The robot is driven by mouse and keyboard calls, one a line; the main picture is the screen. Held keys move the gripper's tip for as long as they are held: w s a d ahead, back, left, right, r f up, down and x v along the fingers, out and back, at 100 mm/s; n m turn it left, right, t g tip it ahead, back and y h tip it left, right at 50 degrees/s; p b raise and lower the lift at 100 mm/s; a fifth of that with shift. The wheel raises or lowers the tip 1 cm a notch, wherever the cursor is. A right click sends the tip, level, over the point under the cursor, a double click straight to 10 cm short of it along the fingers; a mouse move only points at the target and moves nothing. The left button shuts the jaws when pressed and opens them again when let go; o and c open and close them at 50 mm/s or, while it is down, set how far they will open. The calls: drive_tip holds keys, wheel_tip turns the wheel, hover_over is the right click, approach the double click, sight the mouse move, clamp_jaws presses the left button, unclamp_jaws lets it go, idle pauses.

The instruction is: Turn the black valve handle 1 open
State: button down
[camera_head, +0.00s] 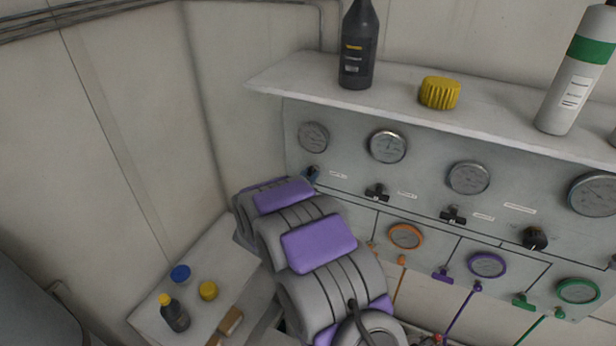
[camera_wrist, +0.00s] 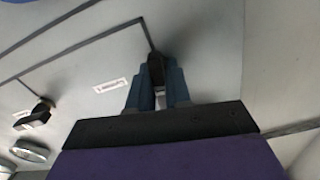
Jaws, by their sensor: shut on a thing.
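The black valve handle 1 (camera_wrist: 156,68) shows in the wrist view between the two blue fingers of my gripper (camera_wrist: 157,88). The fingers are shut on it, one on each side, and they hide its lower part. In the head view my gripper (camera_head: 312,174) is at the leftmost valve of the panel, below the leftmost gauge (camera_head: 313,137). There my grey and purple arm reaches up from below, and the handle is mostly hidden by the fingers.
More black handles (camera_head: 377,192), (camera_head: 453,216) stick out of the grey panel (camera_head: 345,165) to the right. A shelf (camera_head: 410,88) with a dark bottle (camera_head: 358,45) and yellow cap (camera_head: 440,93) overhangs the panel. A side table (camera_head: 215,255) stands left of my arm.

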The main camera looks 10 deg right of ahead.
drive_tip(key=c, duration=1.1)
unclamp_jaws()
drive_tip(key=shift+w+r, duration=0.1)
drive_tip(key=shift+c, duration=0.2)
drive_tip(key=b+v, duration=0.2)
drive_tip(key=v, duration=1.5)
drive_tip(key=shift+a, duration=0.2)
drive_tip(key=shift+b, duration=0.35)
